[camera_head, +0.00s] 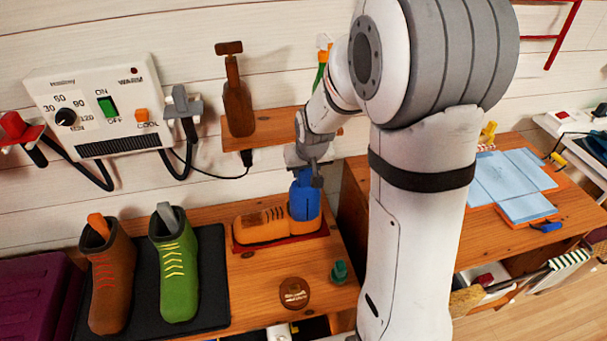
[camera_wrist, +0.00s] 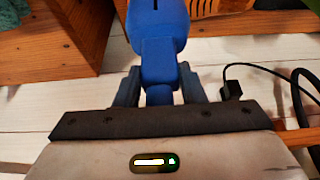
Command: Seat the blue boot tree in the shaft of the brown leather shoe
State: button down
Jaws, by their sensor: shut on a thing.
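My gripper (camera_head: 308,168) is shut on the upper part of the blue boot tree (camera_head: 304,200); the wrist view shows its two dark fingers (camera_wrist: 159,78) on either side of the blue stem (camera_wrist: 159,60). The boot tree is upright at the right end of an orange-brown shoe-shaped piece (camera_head: 262,225) with dark lace marks, on a red base. I cannot tell whether it is in or behind that piece. The brown shoe (camera_head: 112,280) with red laces stands at the left, apart from my gripper, with an orange piece (camera_head: 99,225) showing in its opening.
A green shoe (camera_head: 178,275) stands beside the brown shoe on a black mat (camera_head: 212,260). A white dryer box (camera_head: 120,95) with hoses hangs on the wall. A round brown disc (camera_head: 294,293) and green piece (camera_head: 340,271) lie in front.

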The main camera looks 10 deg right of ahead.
aim_at(305, 192)
jog(key=shift+w+p, duration=0.3)
jog(key=shift+w, duration=1.25)
jog(key=shift+f+p, duration=0.4)
jog(key=shift+f, duration=3.2)
jog(key=c, duration=0.9)
grip_release()
